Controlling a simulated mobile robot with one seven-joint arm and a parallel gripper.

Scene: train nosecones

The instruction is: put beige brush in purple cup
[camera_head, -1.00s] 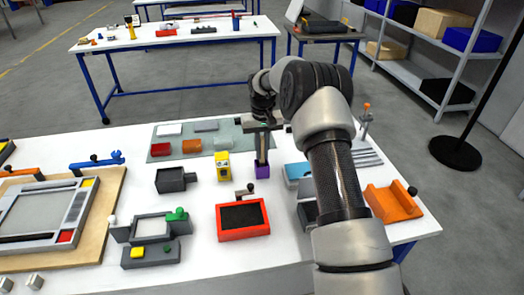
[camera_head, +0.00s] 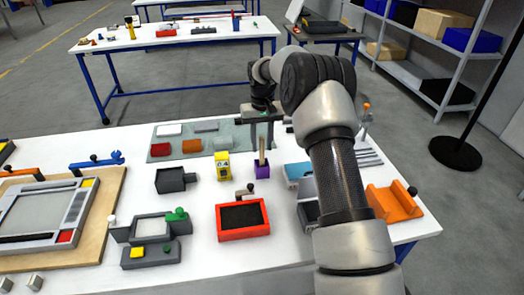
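The purple cup (camera_head: 262,171) stands upright on the white table, right of the yellow block. The beige brush (camera_head: 262,155) stands upright in the cup, its upper part showing above the rim. Its lower end is hidden inside the cup. My gripper (camera_head: 262,145) points down just above the cup. Its two fingers are apart, one on each side of the brush top, and do not appear to touch it.
A yellow block (camera_head: 222,166) stands close left of the cup. A red tray (camera_head: 243,219) with a dark inside lies in front. A blue and white box (camera_head: 298,173) and an orange holder (camera_head: 394,202) are to the right. A green-grey mat (camera_head: 160,151) with blocks lies behind left.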

